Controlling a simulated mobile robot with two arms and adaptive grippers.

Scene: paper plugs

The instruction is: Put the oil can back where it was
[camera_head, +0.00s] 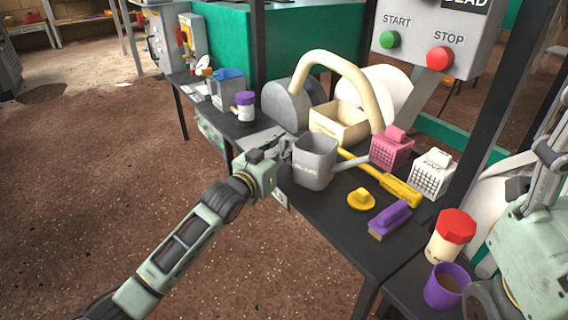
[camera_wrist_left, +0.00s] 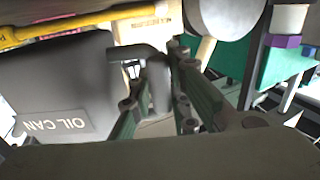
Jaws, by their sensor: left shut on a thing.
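The grey oil can (camera_head: 315,163) is upright at the left part of the black table (camera_head: 335,229) in the head view, its spout pointing right. I cannot tell whether its base touches the table. My left gripper (camera_head: 283,152) is at the can's left side, shut on its handle. In the left wrist view the fingers (camera_wrist_left: 160,90) close around the grey handle, and the can (camera_wrist_left: 60,85) with its "OIL CAN" label fills the left. My right arm shows at the right edge of the head view, but its fingertips cannot be made out.
The table's front-left corner is bare.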

